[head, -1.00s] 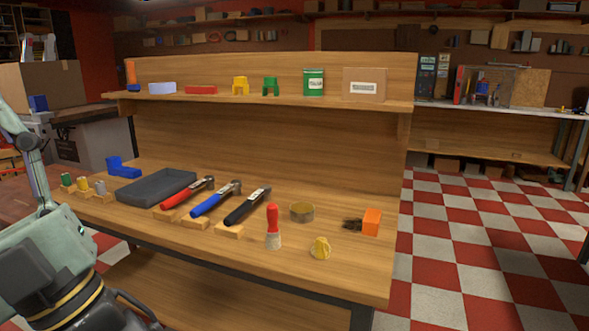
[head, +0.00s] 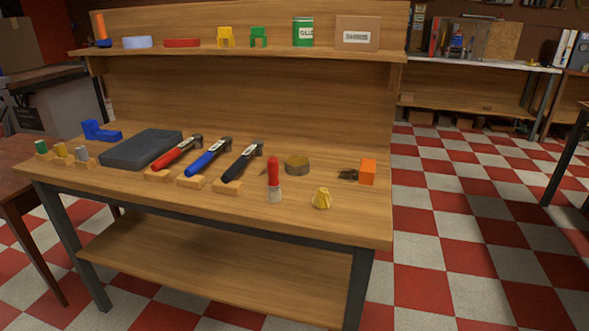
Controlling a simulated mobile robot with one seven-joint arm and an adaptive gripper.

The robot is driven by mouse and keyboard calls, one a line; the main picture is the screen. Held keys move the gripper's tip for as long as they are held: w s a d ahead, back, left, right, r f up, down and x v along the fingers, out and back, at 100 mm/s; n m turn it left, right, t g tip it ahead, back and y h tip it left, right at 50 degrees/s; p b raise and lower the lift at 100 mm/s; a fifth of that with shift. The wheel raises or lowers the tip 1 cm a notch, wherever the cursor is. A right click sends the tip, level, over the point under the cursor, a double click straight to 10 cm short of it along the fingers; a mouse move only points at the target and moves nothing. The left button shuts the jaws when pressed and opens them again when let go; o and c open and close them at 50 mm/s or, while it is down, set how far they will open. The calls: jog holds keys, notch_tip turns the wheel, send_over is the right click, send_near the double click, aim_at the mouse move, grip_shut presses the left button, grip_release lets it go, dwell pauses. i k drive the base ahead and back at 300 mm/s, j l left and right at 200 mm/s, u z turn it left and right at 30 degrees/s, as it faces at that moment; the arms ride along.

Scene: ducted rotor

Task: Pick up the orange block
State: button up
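The orange block (head: 368,172) stands near the right end of the wooden workbench (head: 330,222), in the head view. A small dark object (head: 347,175) lies close to its left side; whether they touch is hard to tell. My gripper is not in view. An upright orange and blue item (head: 102,29) stands at the left end of the shelf above.
A yellow lump (head: 322,198), a red-handled brush (head: 274,180) and a round tin (head: 297,165) stand left of the block. Three hammers (head: 207,157) and a dark tray (head: 140,150) lie further left. The checkered floor (head: 450,220) right of the bench is clear.

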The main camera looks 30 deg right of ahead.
aim_at(367, 173)
jog(key=l+u, duration=0.6)
jog(key=u, duration=0.15)
jog(key=l+u, duration=0.35)
jog(key=k+l+u, duration=0.3)
jog(key=l, duration=0.15)
jog(key=k+l+u, duration=0.2)
jog(key=l+u, duration=0.15)
jog(key=k+l+u, duration=0.1)
jog(key=k+l, duration=0.2)
jog(key=l, duration=0.2)
jog(key=k+l+u, duration=0.15)
jog(key=k+l, duration=0.2)
jog(key=l, duration=0.15)
jog(key=k+l, duration=0.75)
jog(key=l, duration=0.15)
